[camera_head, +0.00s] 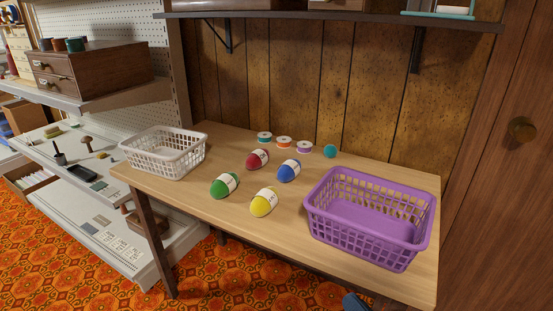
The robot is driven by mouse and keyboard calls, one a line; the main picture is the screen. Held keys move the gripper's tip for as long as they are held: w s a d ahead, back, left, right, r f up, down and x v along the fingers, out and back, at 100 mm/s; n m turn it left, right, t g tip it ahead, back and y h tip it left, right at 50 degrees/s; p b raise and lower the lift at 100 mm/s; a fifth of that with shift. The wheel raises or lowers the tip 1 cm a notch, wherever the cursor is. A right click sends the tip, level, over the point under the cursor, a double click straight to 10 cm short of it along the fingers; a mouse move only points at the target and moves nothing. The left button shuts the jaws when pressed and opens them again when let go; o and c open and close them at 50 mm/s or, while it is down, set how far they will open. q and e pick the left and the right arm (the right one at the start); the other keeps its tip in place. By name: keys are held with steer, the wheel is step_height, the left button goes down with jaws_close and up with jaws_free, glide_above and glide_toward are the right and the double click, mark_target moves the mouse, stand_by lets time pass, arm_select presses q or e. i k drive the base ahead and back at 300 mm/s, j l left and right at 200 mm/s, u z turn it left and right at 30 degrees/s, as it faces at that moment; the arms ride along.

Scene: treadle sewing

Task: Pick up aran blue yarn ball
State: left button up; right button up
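The aran blue yarn ball (288,171), blue with a white label band, lies on the wooden table (210,205) near its middle. A red yarn ball (257,159) lies to its left and slightly behind. A yellow yarn ball (264,202) lies in front of it, and a green yarn ball (224,185) lies to the front left. Nothing covers the blue ball, and it stands apart from the others. Neither of my grippers shows in the head view.
A white basket (163,153) stands at the table's left end, a purple basket (371,217) at the right. Several thread spools (284,142) and a small teal ball (330,151) sit at the back. A shelf (340,17) hangs above.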

mark_target(288, 171)
steer(key=k+l+u, duration=0.25)
steer(key=u, duration=0.15)
steer(key=k+l+u, duration=0.15)
steer(key=u, duration=0.3)
steer(key=k, duration=0.1)
